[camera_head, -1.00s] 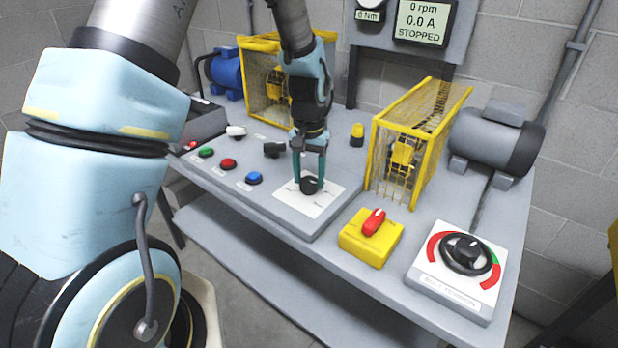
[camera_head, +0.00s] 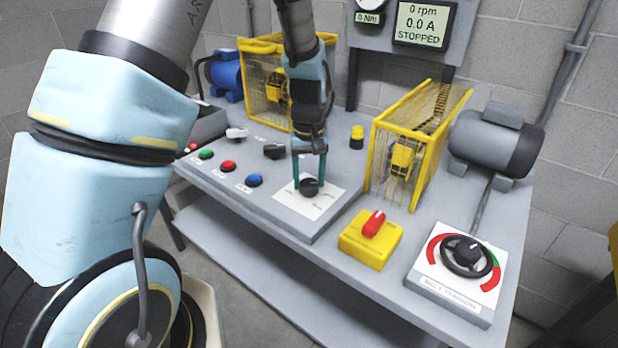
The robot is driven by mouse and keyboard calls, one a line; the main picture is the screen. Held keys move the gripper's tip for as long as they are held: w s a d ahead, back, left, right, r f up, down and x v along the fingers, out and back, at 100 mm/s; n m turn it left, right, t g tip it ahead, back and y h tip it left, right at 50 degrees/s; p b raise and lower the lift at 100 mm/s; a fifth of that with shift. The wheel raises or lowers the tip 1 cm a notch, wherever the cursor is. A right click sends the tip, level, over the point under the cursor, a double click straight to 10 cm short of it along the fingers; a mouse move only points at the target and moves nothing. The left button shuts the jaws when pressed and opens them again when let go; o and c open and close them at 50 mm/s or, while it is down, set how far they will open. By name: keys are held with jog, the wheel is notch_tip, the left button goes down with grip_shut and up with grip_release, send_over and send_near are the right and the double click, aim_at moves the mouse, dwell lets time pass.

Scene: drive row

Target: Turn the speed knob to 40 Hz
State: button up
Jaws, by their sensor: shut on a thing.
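The speed knob (camera_head: 309,188) is a small black knob on a white dial plate (camera_head: 325,205) at the right end of the grey control panel. My gripper (camera_head: 309,183) points down over the plate, its teal fingers on either side of the knob and shut on it. The scale marks on the plate are too small to read, so I cannot tell the setting. The display (camera_head: 422,24) at the top reads 0 rpm, 0.0 A, STOPPED.
Green (camera_head: 206,154), red (camera_head: 228,166) and blue (camera_head: 254,180) buttons and a black switch (camera_head: 274,150) lie left of my gripper. A yellow box with a red switch (camera_head: 373,224), the belt tension dial (camera_head: 467,256) and yellow mesh guards (camera_head: 418,135) stand nearby.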

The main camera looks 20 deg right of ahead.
aim_at(308, 182)
jog(key=o, duration=1.4)
jog(key=shift+c, duration=0.2)
notch_tip(308, 182, up, 11)
jog(key=b, duration=0.2)
jog(key=shift+a+f, duration=0.1)
jog(key=s+a, duration=0.2)
jog(key=a, duration=1.2)
jog(key=s+a+f+n+t, duration=0.1)
jog(key=s+a, duration=0.2)
jog(key=a, duration=1)
jog(key=shift+a+f+t, duration=0.2)
jog(key=shift+a+t, duration=0.1)
jog(key=shift+a, duration=0.05)
